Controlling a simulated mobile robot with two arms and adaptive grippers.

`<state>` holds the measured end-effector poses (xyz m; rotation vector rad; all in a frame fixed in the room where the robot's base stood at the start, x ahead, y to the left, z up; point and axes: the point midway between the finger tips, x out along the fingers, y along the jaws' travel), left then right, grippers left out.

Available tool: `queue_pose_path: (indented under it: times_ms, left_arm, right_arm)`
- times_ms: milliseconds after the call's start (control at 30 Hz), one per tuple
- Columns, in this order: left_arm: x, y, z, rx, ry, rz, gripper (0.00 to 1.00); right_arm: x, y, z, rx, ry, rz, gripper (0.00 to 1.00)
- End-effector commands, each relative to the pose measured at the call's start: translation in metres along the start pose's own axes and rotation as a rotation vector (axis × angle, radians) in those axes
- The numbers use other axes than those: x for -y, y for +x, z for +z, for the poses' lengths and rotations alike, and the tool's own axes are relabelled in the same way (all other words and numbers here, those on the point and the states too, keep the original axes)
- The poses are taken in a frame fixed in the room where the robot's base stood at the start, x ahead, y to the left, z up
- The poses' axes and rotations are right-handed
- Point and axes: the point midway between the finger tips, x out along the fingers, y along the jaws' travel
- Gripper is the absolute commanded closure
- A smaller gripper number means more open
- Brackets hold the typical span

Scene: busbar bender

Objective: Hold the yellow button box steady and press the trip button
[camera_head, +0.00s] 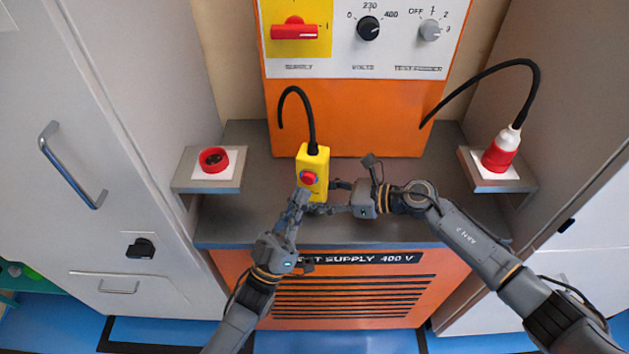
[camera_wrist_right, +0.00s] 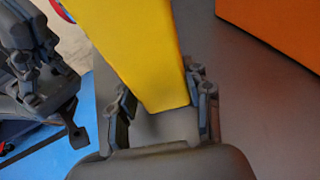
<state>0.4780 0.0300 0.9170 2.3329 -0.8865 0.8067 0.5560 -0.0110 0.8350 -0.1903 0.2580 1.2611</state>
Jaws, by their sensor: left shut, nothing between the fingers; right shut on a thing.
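The yellow button box (camera_head: 313,173) stands upright on the grey shelf, with a black cable leaving its top. Its red trip button (camera_head: 308,178) faces forward. My right gripper (camera_head: 336,197) is shut on the lower part of the box from the right side. In the right wrist view the yellow box (camera_wrist_right: 150,55) lies between the fingers of that gripper (camera_wrist_right: 160,108). My left gripper (camera_head: 301,196) is shut and empty, its fingertips just below and in front of the button; I cannot tell whether they touch it. It also shows at the left of the right wrist view (camera_wrist_right: 28,65).
The orange test supply cabinet (camera_head: 345,118) with its control panel stands behind the grey shelf (camera_head: 240,220). A red socket (camera_head: 213,160) sits on a bracket at left, a red and white plug (camera_head: 502,150) on one at right. Grey cabinets flank both sides.

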Motion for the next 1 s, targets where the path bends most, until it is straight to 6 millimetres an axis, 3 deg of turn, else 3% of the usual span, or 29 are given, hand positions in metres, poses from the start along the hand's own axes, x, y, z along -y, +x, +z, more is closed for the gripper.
queue_pose_path:
  times_ms: [233, 1000]
  left_arm:
    - [0.0083, 0.0112, 0.0084, 0.001, 0.0, 0.0, 1.0]
    - [0.0089, 0.012, 0.009, 0.001, 0.0, -0.001, 1.0]
  right_arm:
    - [-0.0004, 0.0001, -0.0017, -0.003, 0.002, 0.001, 0.69]
    - [-0.0002, 0.0, -0.0016, -0.002, 0.002, 0.0, 0.69]
